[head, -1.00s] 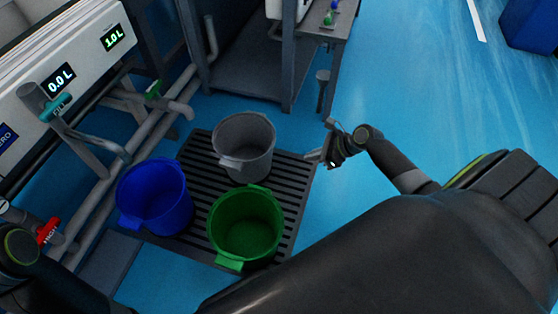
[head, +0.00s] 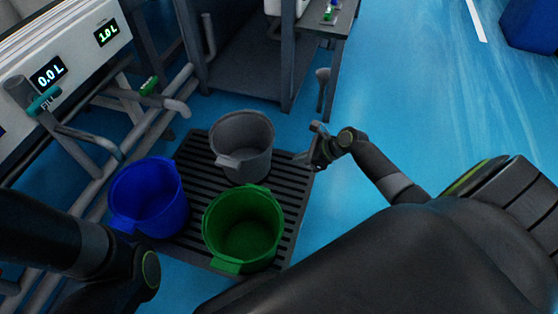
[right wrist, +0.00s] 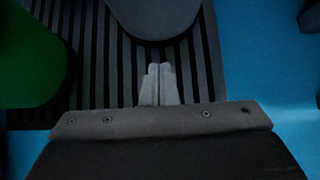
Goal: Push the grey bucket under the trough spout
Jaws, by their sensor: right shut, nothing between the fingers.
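The grey bucket (head: 243,140) stands upright at the back of a dark slatted grate (head: 292,190). Its lower edge shows at the top of the right wrist view (right wrist: 155,18). My right gripper (head: 300,159) is shut and empty, low over the grate's right side, just right of the grey bucket. In the right wrist view its fingertips (right wrist: 160,68) point toward the bucket with a small gap between. A bent pipe outlet (head: 178,107) by a green valve is left of and behind the bucket; I cannot tell whether it is the trough spout. My left gripper is out of view.
A blue bucket (head: 150,200) and a green bucket (head: 243,230) stand left and in front of the grey one, the green close to it. Another pipe with a teal valve (head: 43,100) is at left. A metal bench (head: 240,65) stands behind. Blue floor (head: 420,110) is clear at right.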

